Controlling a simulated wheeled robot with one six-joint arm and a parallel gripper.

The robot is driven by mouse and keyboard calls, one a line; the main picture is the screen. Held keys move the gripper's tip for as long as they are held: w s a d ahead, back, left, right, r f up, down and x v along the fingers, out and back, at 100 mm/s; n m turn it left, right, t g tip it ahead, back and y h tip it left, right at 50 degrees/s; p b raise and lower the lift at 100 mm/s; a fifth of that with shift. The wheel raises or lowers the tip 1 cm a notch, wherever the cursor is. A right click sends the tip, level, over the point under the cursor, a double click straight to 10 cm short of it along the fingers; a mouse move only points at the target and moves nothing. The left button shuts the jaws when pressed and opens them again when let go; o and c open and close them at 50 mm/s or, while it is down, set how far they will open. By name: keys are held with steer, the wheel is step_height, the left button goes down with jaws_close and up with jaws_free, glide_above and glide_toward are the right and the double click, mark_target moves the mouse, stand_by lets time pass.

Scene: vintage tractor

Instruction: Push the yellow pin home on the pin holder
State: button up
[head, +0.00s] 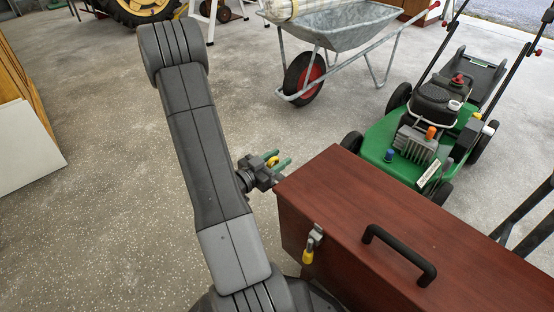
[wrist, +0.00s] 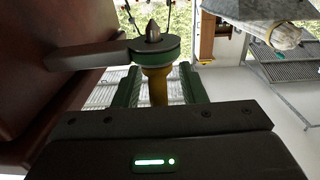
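The yellow pin (wrist: 157,88) stands upright in the wrist view, between the two green fingers of my gripper (wrist: 160,72). A gap seems to show on each side of it, so the fingers look apart. The pin's pointed metal tip pokes above a dark green ring, part of the pin holder (wrist: 90,54), whose brown bar reaches in from the left. How deep the pin sits is unclear. In the head view my gripper (head: 281,158) is beside the left corner of the red-brown chest, with the yellow pin (head: 272,161) between its fingers; the holder cannot be made out there.
The red-brown chest (head: 375,205) has a black handle (head: 400,255) and a latch with a yellow part (head: 308,255). A green mower (head: 410,150) stands behind it, and a wheelbarrow (head: 335,30) further back.

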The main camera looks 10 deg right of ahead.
steer(key=p+v, duration=0.3)
steer(key=v, duration=1)
steer(key=shift+s+a, duration=0.25)
steer(key=shift+a, duration=0.1)
steer(key=shift+w+d, duration=0.1)
steer(key=b+x, duration=0.3)
steer(key=x, duration=1)
steer(key=shift+w+d, duration=0.15)
steer(key=shift+d, duration=0.1)
steer(key=shift+a, duration=0.1)
